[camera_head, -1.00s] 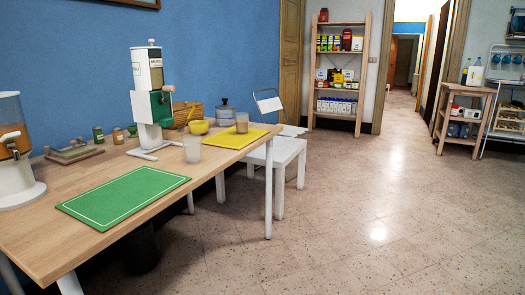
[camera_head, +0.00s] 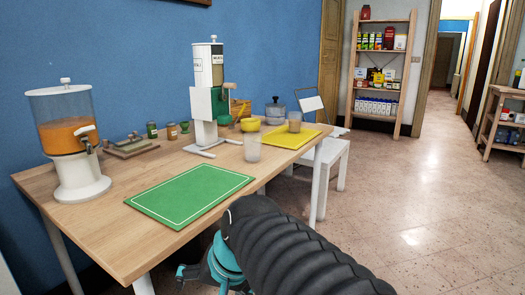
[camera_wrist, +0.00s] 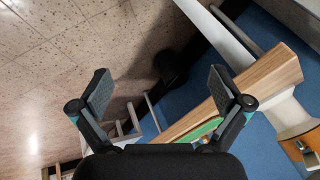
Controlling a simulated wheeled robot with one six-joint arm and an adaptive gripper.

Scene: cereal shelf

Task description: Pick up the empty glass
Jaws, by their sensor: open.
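A clear, empty-looking glass (camera_head: 252,147) stands upright on the wooden table (camera_head: 75,180), just behind the green mat (camera_head: 190,193) and right of the white and green cereal dispenser (camera_head: 210,95). A second glass (camera_head: 295,122) stands on the yellow mat (camera_head: 290,138); its contents are hard to make out. My gripper (camera_head: 212,275) is low at the table's front edge, in front of the green mat and well short of both glasses. In the wrist view my gripper (camera_wrist: 160,88) has its two fingers spread with nothing between them. The table edge shows tilted there, and no glass is visible.
A juice dispenser (camera_head: 68,140) with orange liquid stands at the table's left end. Small jars (camera_head: 152,130), a yellow bowl (camera_head: 250,124) and a pot (camera_head: 275,112) are along the back. A white chair (camera_head: 333,155) stands beyond the table. Floor is clear to the right.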

